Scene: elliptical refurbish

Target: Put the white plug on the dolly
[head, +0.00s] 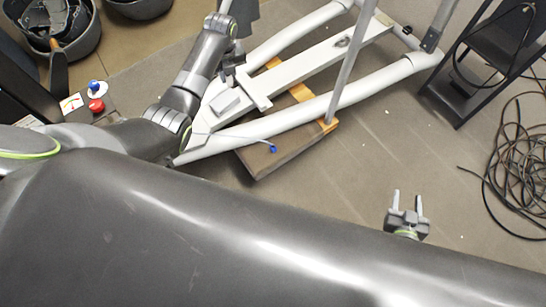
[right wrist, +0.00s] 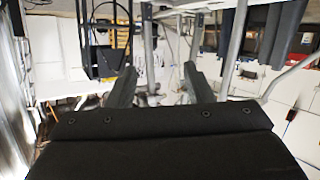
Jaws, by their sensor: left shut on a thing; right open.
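The dolly (head: 258,165) is a low brown wooden platform with orange ends, partly under the white elliptical frame (head: 300,72). My left gripper (head: 238,78) is over the left part of that frame, above and left of the dolly. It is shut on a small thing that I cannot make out. I cannot pick out the white plug for certain; the left gripper may hide it. A thin cable with a blue end (head: 272,149) reaches over the dolly's near part. My right gripper (head: 407,194) is open and empty over bare floor, right of the dolly. Its fingers also show in the right wrist view (right wrist: 160,85).
A grey metal post (head: 350,65) rises over the dolly. A black stand (head: 480,65) and coiled black cables (head: 515,175) are at the right. Dark bins (head: 75,38) and a red button (head: 96,105) are at the left. Floor between dolly and cables is clear.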

